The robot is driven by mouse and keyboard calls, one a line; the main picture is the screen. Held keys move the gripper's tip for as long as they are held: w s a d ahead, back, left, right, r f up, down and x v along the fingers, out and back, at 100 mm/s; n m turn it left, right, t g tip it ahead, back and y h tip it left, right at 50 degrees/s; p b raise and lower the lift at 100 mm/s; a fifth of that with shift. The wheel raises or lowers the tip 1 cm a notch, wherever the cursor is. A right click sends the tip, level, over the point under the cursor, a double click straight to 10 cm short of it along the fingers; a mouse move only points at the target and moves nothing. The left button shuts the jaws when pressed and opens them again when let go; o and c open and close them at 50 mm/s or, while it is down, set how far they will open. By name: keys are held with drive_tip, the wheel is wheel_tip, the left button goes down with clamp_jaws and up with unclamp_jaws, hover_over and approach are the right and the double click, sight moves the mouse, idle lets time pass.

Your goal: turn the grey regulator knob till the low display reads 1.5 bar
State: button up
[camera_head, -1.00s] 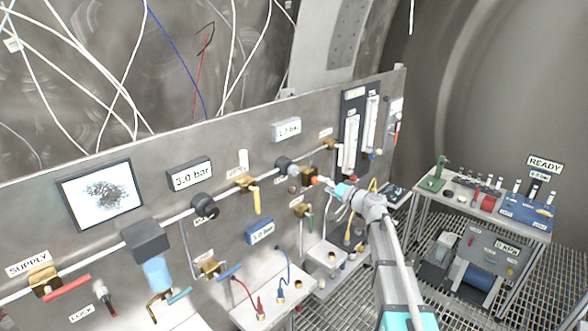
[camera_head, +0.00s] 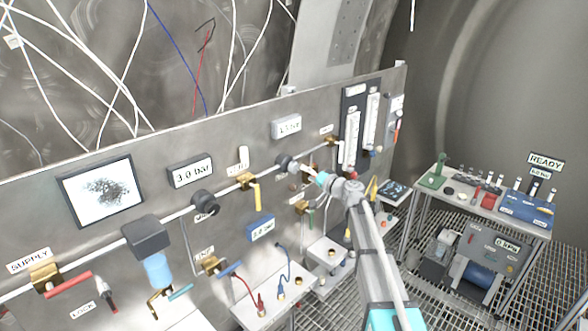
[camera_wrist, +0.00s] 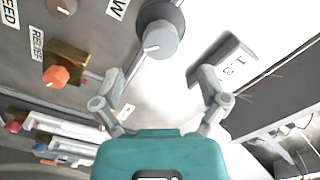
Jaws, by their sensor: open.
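The grey regulator knob (camera_wrist: 160,40) has a white pointer mark and sits on a dark round body on the panel. In the head view the regulator (camera_head: 285,163) is just left of my gripper (camera_head: 308,174). In the wrist view my gripper (camera_wrist: 160,80) is open, its two fingers spread below the knob and apart from it. Nothing is between them. The low display (camera_head: 287,127) hangs above the knob; its digits are too small to read surely there. The wrist view shows the display (camera_wrist: 228,72) tilted, with digits looking like 1.3, partly unclear.
An orange relief knob (camera_wrist: 56,76) on a brass body is left of the gripper in the wrist view. A yellow-handled valve (camera_head: 250,185) is left of the regulator. Flow tubes (camera_head: 352,137) stand to the right. A bench (camera_head: 430,185) is farther right.

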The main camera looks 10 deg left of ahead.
sight(296, 168)
drive_tip(key=shift+x, duration=3)
drive_tip(key=c, duration=1.1)
